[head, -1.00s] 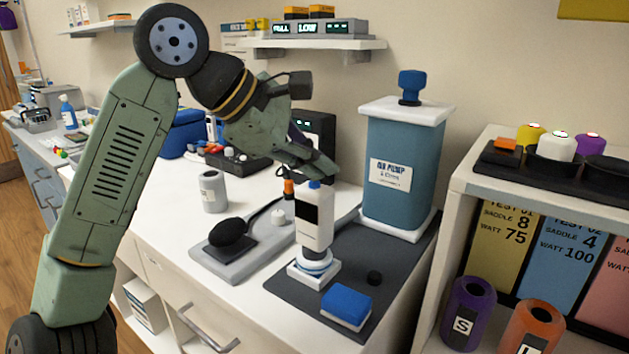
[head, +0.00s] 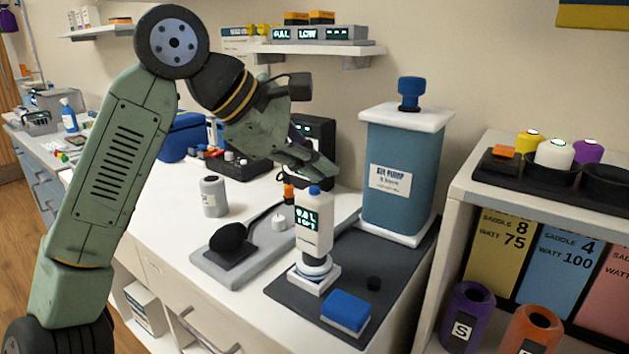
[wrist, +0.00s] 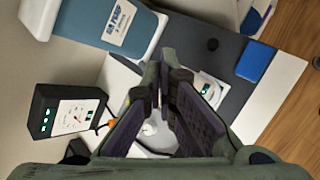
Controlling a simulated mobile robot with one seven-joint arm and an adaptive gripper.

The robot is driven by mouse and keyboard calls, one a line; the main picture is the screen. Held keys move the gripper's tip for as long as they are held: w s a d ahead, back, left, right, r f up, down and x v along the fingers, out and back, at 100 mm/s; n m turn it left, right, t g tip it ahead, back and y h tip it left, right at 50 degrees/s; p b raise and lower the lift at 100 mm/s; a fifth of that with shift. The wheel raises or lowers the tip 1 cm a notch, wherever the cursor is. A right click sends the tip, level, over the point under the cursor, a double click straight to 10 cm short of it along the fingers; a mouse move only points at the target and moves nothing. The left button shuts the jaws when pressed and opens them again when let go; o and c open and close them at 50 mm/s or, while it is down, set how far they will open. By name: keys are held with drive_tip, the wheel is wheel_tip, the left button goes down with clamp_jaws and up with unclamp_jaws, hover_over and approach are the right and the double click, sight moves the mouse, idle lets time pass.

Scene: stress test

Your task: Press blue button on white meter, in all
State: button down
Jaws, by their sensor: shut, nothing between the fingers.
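The white meter (head: 313,228) stands upright on a square white base on the dark mat. Its blue button (head: 314,190) is on top. Its dark display shows lit green text, too small to read surely. My gripper (head: 330,178) is shut and empty, with its tips just above and slightly right of the blue button; I cannot tell whether they touch it. In the wrist view, the shut fingers of my gripper (wrist: 162,78) hide much of the area below; part of the white meter (wrist: 211,88) shows right of them, and its button is hidden.
A blue pump box (head: 400,180) stands close behind, right of the meter. A blue block (head: 346,310) and a small black knob (head: 373,284) lie on the dark mat (head: 300,288). A grey plate with a black rest (head: 229,238) is at left. A shelf unit stands at right.

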sight(316, 194)
drive_tip(key=shift+r, duration=0.25)
wheel_tip(316, 194, up, 5)
drive_tip(key=p, duration=0.4)
idle(0.7)
